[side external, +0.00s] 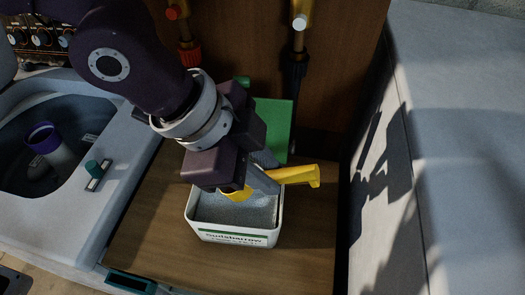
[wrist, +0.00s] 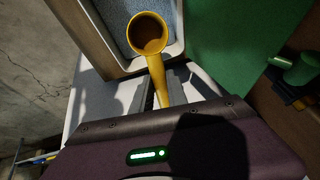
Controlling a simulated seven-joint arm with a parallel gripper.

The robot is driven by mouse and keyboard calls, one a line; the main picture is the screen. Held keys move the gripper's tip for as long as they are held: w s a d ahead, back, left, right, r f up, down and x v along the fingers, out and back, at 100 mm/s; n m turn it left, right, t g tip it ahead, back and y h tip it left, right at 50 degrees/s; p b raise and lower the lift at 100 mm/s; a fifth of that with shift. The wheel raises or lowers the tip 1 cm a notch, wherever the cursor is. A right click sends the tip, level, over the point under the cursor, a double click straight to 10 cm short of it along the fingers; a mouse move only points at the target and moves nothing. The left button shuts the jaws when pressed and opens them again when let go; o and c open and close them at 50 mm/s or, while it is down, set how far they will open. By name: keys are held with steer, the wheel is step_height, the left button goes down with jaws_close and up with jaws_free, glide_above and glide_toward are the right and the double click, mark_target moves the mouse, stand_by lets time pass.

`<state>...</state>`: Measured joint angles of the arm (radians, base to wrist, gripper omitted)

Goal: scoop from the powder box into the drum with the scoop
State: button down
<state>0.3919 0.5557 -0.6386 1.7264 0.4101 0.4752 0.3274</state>
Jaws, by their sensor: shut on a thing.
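The powder box (side external: 233,238) is a white open box with a green stripe and lettering, filled with grey granular powder (side external: 225,211). My gripper (side external: 266,183) is over the box and shut on the handle of the yellow scoop (side external: 300,175). The scoop's bowl is low over the powder, partly hidden by my gripper in the side view. In the wrist view the scoop's round bowl (wrist: 148,34) lies over the powder and looks dark yellow inside; I cannot tell whether it holds powder. The drum (side external: 62,115), an open dark basin in a white housing, is at the left.
Inside the drum stands a white tube with a purple rim (side external: 45,142). A teal knob (side external: 94,168) sits on the housing's edge. A green panel (side external: 272,125) is behind the box. Pipe fittings (side external: 298,55) hang at the back. A white cabinet (side external: 465,130) stands right; bare wood lies between.

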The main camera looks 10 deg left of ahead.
mark_target(249, 192)
steer(key=shift+h, duration=0.3)
steer(key=shift+a+f, duration=0.35)
steer(key=shift+f, duration=0.75)
steer(key=shift+a+f, duration=0.3)
steer(key=shift+f, duration=0.85)
steer(key=shift+a+f, duration=0.35)
steer(key=shift+f, duration=0.75)
steer(key=shift+r, duration=1.55)
step_height(249, 192, up, 6)
steer(key=shift+r, duration=0.15)
